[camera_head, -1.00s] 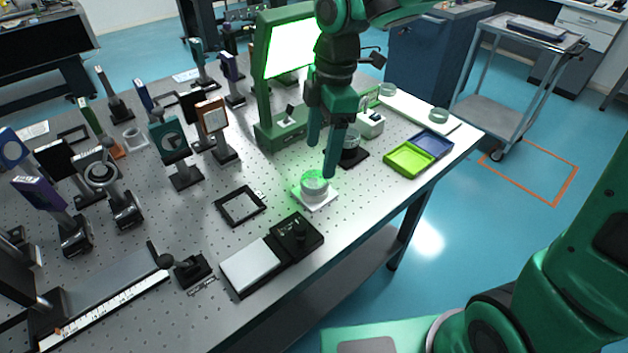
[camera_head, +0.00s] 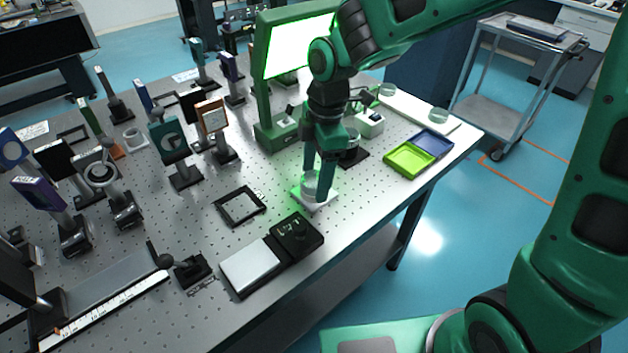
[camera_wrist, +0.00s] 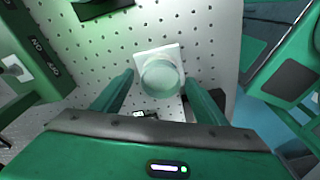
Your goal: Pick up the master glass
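The master glass is most likely the clear round disc (camera_head: 308,190) on a small white square pad (camera_head: 324,202) near the table's front edge. My gripper (camera_head: 315,178) points down over it, and its fingers partly hide the disc. In the wrist view the disc (camera_wrist: 161,77) lies between my two green fingers (camera_wrist: 160,84), on the white pad (camera_wrist: 142,58). The fingers are open, with a gap visible on each side of the disc. How far down the disc the tips reach is hard to tell.
A lit green panel (camera_head: 300,48) stands behind my gripper. A black-and-white device (camera_head: 250,268) and black frame (camera_head: 240,206) lie to the left. Green (camera_head: 408,158) and blue (camera_head: 433,143) trays lie right. Several optic mounts crowd the left table.

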